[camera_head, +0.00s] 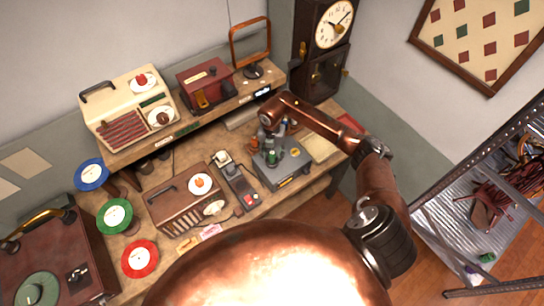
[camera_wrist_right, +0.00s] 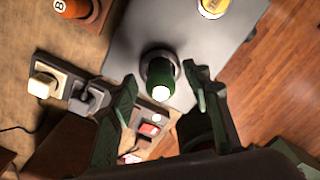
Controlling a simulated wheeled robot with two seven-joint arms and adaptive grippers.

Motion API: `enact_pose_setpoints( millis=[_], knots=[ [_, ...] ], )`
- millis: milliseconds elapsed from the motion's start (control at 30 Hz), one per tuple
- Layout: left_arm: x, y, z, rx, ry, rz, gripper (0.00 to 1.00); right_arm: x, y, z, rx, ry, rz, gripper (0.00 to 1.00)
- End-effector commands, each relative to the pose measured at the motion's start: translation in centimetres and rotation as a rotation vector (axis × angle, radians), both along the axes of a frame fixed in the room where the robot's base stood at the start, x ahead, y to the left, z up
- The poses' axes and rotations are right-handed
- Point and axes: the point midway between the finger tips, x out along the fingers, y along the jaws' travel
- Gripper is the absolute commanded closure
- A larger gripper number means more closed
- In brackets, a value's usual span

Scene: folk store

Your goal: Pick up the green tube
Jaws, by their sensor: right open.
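The green tube (camera_wrist_right: 160,76) stands in a round socket on top of a grey metal box (camera_wrist_right: 215,50), its pale end facing my wrist camera. In the head view the green tube (camera_head: 272,157) is small and partly crowded by my gripper above the grey box (camera_head: 284,177). My right gripper (camera_wrist_right: 160,72) is open, with one dark green finger on each side of the tube in the wrist view. I see gaps between the fingers and the tube; whether the fingertips are level with it I cannot tell. My left gripper is not in view.
An orange tube marked 8 (camera_wrist_right: 72,8) and a yellow tube (camera_wrist_right: 213,6) are nearby. A power strip with plugs (camera_wrist_right: 75,95) lies beside the box.

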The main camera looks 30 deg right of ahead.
Motion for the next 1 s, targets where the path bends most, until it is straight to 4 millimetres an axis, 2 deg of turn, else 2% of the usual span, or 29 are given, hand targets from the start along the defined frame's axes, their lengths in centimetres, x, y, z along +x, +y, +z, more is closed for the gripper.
enact_pose_setpoints(
  millis=[100,333,800,1000],
  knots=[
    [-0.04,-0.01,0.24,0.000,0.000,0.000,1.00,-0.05,-0.01,-0.77,-0.001,0.001,0.000,0.55],
    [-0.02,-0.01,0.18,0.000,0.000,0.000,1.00,-0.04,-0.02,-0.92,0.000,0.000,0.000,0.56],
    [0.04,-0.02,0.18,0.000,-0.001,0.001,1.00,-0.03,-0.01,-0.87,0.000,0.000,0.000,0.89],
    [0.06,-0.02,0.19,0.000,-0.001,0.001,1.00,-0.03,-0.02,-0.85,0.000,0.000,0.000,0.90]
  ],
)
